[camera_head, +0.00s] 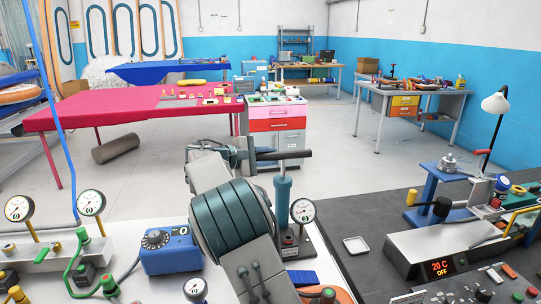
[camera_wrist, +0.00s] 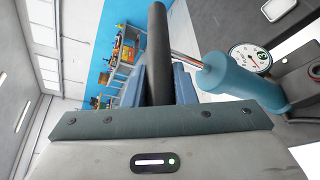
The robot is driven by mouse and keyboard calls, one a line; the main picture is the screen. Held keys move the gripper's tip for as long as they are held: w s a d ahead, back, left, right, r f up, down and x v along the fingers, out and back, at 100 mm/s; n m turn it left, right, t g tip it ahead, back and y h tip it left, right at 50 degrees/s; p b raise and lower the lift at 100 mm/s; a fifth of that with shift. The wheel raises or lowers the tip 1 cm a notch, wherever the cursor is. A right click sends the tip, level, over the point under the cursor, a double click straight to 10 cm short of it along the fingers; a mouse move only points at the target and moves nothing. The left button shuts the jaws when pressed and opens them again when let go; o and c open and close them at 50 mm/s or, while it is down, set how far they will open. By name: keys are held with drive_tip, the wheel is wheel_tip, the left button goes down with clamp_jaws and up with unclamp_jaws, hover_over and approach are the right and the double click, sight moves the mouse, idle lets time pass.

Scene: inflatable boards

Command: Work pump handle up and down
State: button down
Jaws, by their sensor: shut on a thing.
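The hand pump stands on the bench in the head view, with a blue upright barrel (camera_head: 283,186) and a dark T-bar handle (camera_head: 292,154) level above it. My gripper (camera_head: 246,156) is at the left end of the handle, partly hidden behind my arm. In the wrist view, the dark handle (camera_wrist: 159,50) runs between the two blue fingers of my gripper (camera_wrist: 162,82), which are shut on it. The pump's blue barrel (camera_wrist: 240,78) and a thin metal rod show to the right, the rod reaching toward the handle.
A round gauge (camera_head: 302,211) stands right beside the pump. A blue box with a dial (camera_head: 168,249) and gauges with hoses are at the left. A small white tray (camera_head: 356,245) and a heater unit (camera_head: 440,267) lie at the right. Bench around the tray is clear.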

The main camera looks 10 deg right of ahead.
drive_tip(key=c, duration=1.2)
unclamp_jaws()
drive_tip(key=shift+f, duration=0.3)
drive_tip(key=shift+r, duration=0.15)
drive_tip(key=v, duration=1.4)
drive_tip(key=shift+d+b, duration=0.1)
drive_tip(key=shift+b, duration=0.25)
